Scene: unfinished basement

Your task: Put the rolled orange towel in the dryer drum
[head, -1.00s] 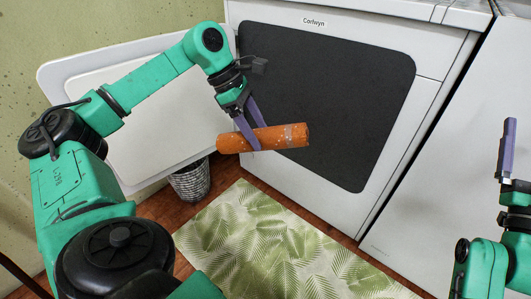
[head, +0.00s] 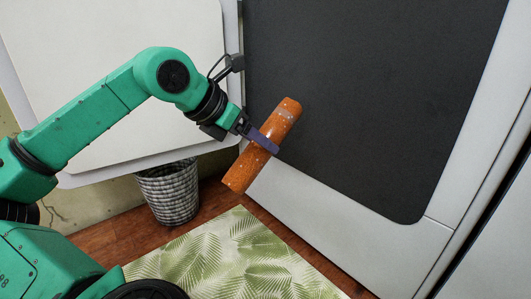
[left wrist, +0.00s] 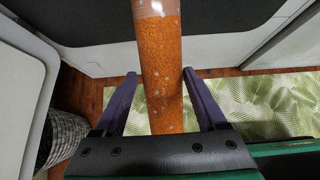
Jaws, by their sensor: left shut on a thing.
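The rolled orange towel (head: 252,166) is slanted in the head view, upper end to the right. My left gripper (head: 265,139) is shut around its middle and holds it off the floor. In the left wrist view the towel (left wrist: 161,60) stands between the two purple fingers of my left gripper (left wrist: 160,76). The white dryer (head: 300,205) has a large dark front opening (head: 370,90). The towel's upper end overlaps this dark area in the picture; whether it is inside is unclear. The drum's interior cannot be made out. My right gripper is out of view.
The dryer's white door (head: 100,70) stands open at the left, behind my left arm. A woven basket (head: 168,192) is on the wooden floor below it. A leaf-patterned mat (head: 225,255) lies in front of the dryer.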

